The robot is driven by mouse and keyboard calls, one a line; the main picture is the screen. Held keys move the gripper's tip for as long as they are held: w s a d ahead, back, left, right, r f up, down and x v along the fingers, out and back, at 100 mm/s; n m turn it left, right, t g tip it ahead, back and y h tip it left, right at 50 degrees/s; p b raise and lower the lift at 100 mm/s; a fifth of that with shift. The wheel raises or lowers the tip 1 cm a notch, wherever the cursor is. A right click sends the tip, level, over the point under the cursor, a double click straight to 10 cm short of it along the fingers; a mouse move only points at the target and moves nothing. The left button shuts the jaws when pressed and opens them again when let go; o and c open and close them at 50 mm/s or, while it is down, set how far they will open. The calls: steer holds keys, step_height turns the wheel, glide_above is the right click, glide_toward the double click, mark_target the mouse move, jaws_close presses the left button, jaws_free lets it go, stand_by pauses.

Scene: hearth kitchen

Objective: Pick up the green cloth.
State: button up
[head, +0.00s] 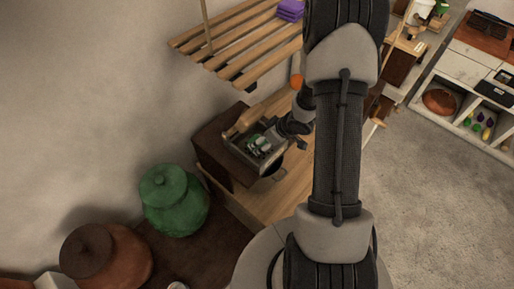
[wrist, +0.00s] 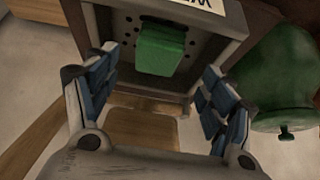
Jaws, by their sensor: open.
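The green cloth (wrist: 160,48) is a small folded block in the wrist view. It lies in a grey box (wrist: 215,45) with a perforated floor and a white label with dark letters on its rim. My gripper (wrist: 160,68) is open, with one blue-padded finger on each side of the picture and the cloth ahead between them. The fingers do not appear to touch the cloth. In the head view my gripper (head: 262,145) is over the grey box, and the cloth there is too small and covered to make out surely.
A green lidded jar (head: 175,203) stands beside the box, and it also shows in the wrist view (wrist: 282,78). A brown pot (head: 105,258) is further left. A slatted wooden shelf (head: 240,45) hangs on the wall above. Open floor lies to the right.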

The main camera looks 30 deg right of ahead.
steer(key=b+x, duration=0.1)
steer(key=x, duration=0.1)
steer(key=b+x, duration=0.2)
steer(key=x, duration=0.1)
steer(key=shift+w+f, duration=0.15)
steer(key=shift+w, duration=0.3)
steer(key=c, duration=1.2)
steer(key=shift+r, duration=0.2)
